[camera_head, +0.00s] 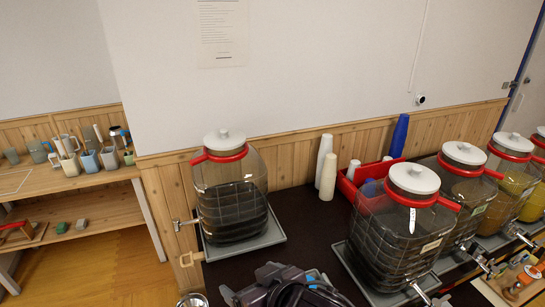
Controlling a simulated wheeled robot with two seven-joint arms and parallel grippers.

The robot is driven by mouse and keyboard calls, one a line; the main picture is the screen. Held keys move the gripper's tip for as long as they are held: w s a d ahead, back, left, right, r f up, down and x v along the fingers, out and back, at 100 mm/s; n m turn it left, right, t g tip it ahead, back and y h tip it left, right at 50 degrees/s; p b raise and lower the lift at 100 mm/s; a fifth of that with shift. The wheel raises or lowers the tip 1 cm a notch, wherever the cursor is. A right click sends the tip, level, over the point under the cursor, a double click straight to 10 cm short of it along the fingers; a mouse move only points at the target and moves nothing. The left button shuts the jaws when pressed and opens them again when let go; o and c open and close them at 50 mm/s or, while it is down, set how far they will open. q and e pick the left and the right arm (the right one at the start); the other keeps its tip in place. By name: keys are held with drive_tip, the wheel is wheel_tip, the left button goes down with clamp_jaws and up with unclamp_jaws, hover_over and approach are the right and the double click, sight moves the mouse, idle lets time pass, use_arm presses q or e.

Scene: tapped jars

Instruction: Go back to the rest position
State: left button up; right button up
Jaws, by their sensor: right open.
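My right gripper (250,284) shows at the bottom middle, dark with blue parts, over the near edge of the dark table (310,239). It is open, and I see nothing held in it. Part of it is cut off by the lower picture edge. My left gripper is not in view. A large glass jar (231,190) with a white lid, red collar and dark contents stands on a grey tray beyond my right gripper, apart from it. Its metal tap (185,222) points left.
Several similar jars stand at the right, the nearest (398,220) on a grey tray. A red bin (352,184) and white cup stacks (328,176) are by the wall. A wooden shelf (70,185) with small pots is at the left. The middle tabletop is clear.

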drive_tip(key=s+d+f+m+g+h, duration=0.15)
drive_tip(key=s+d+f, duration=0.25)
drive_tip(key=d, duration=0.4)
drive_tip(key=s+d+f+m+g+h, duration=0.1)
drive_tip(key=s+d+f+g+h, duration=0.2)
drive_tip(key=d, duration=0.4)
drive_tip(key=s+d+f+m+g+h, duration=0.1)
drive_tip(key=s+d+f+m+h, duration=0.1)
drive_tip(key=s+d+f, duration=0.45)
wheel_tip(320, 180, down, 39)
drive_tip(key=d+g+b, duration=0.2)
drive_tip(key=b, duration=1)
drive_tip(key=s+d+f+b, duration=0.1)
drive_tip(key=s+f+b, duration=0.2)
drive_tip(key=s+f, duration=0.3)
drive_tip(key=s+d+f+b, duration=0.1)
drive_tip(key=s+f+b, duration=0.2)
drive_tip(key=s+f, duration=0.4)
drive_tip(key=s+d+f+b, duration=0.1)
drive_tip(key=s+f+b, duration=0.3)
drive_tip(key=f, duration=1.3)
drive_tip(key=s, duration=0.2)
drive_tip(key=shift+s+g, duration=0.3)
drive_tip(key=shift+g, duration=0.05)
drive_tip(key=shift+d+n, duration=0.1)
drive_tip(key=shift+n, duration=0.15)
